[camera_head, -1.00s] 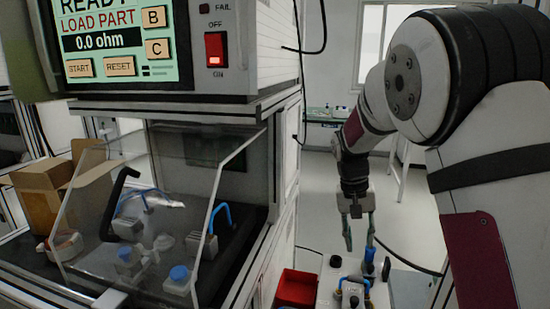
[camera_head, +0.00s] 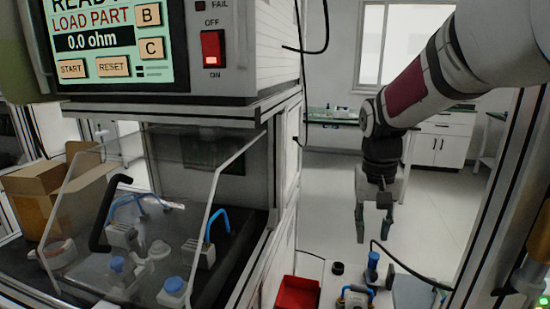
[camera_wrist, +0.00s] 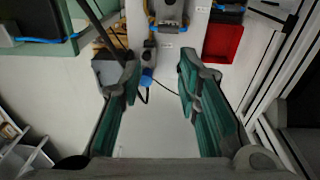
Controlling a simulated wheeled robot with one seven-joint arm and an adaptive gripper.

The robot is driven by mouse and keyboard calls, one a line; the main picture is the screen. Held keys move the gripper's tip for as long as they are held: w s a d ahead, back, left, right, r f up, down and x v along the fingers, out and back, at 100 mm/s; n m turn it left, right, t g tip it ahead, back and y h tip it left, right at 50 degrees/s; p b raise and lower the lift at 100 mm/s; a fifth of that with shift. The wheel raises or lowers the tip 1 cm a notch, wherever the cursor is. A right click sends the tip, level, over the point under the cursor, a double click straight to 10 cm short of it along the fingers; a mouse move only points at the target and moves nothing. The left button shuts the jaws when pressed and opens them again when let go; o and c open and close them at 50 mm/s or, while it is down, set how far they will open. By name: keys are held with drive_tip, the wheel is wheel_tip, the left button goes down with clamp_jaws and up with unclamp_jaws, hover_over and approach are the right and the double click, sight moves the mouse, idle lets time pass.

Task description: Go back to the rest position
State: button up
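My gripper (camera_head: 374,222) hangs pointing down at the right of the head view, above the floor and the small white table. Its two fingers are apart with nothing between them. In the wrist view my gripper (camera_wrist: 160,95) shows two green-lined fingers spread wide and empty. The small white table with a blue-capped fixture (camera_head: 373,266) lies below and nearer than the gripper, and the fingers are apart from it.
The test machine (camera_head: 215,95) with a clear guard (camera_head: 140,220) fills the left, its screen reading "LOAD PART". A red bin (camera_head: 297,294) sits beside the fixture and also shows in the wrist view (camera_wrist: 222,43). Open floor (camera_head: 330,190) lies behind.

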drive_tip(key=s+a+r+n+t+y, duration=0.15)
drive_tip(key=s+r, duration=0.25)
drive_tip(key=s, duration=0.8)
drive_tip(key=s+r+n+t+h, duration=0.1)
drive_tip(key=s+r+t, duration=0.2)
drive_tip(key=s, duration=0.9)
drive_tip(key=s+r+g+p, duration=0.1)
drive_tip(key=s+r+p, duration=0.6)
drive_tip(key=p, duration=0.4)
drive_tip(key=shift+s+d+r+p, duration=0.2)
drive_tip(key=shift+s+r+p, duration=0.2)
drive_tip(key=shift+r, duration=0.5)
